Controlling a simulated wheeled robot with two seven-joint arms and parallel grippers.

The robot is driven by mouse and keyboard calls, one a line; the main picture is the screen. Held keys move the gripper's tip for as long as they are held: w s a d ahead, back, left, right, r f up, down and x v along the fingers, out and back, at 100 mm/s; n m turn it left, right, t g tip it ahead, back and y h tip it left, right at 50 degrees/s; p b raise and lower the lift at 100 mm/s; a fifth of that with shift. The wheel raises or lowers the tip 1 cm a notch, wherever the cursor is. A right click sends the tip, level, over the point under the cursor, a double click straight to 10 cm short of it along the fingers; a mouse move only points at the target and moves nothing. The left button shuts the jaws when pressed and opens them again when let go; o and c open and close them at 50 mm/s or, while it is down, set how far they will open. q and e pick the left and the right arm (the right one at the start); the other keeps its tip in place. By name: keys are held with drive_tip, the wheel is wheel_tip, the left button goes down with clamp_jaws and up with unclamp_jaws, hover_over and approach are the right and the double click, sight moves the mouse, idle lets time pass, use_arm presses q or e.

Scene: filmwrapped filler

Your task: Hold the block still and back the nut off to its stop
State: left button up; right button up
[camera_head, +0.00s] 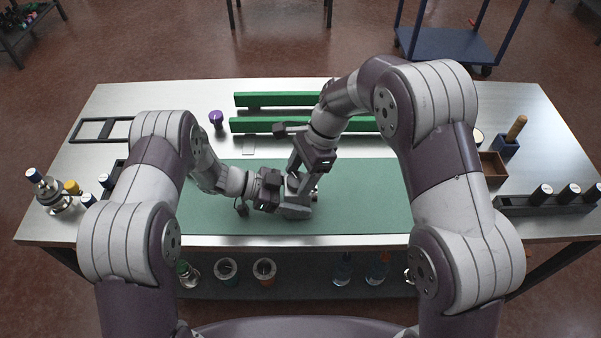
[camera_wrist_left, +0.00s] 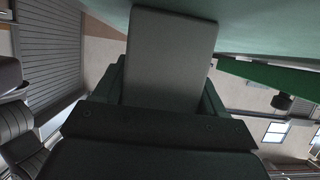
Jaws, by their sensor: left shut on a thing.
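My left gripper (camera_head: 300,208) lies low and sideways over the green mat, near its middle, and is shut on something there. My right gripper (camera_head: 298,184) points down right beside it, from above. The two grippers hide almost all of what is between them. A small metallic bit (camera_head: 314,193) shows at their right edge; I cannot tell whether it is the block or the nut. In the left wrist view a broad grey flat face (camera_wrist_left: 170,60) fills the middle and hides anything behind it. Whether the right fingers are closed on the nut is hidden.
The green mat (camera_head: 365,205) is clear to the right of my grippers. Green rails (camera_head: 275,100) lie behind. A purple-topped item (camera_head: 216,118) stands back left. A black rack (camera_head: 545,203), a brown bin (camera_head: 493,167) and a blue holder (camera_head: 507,146) are on the right.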

drive_tip(key=shift+o, duration=0.5)
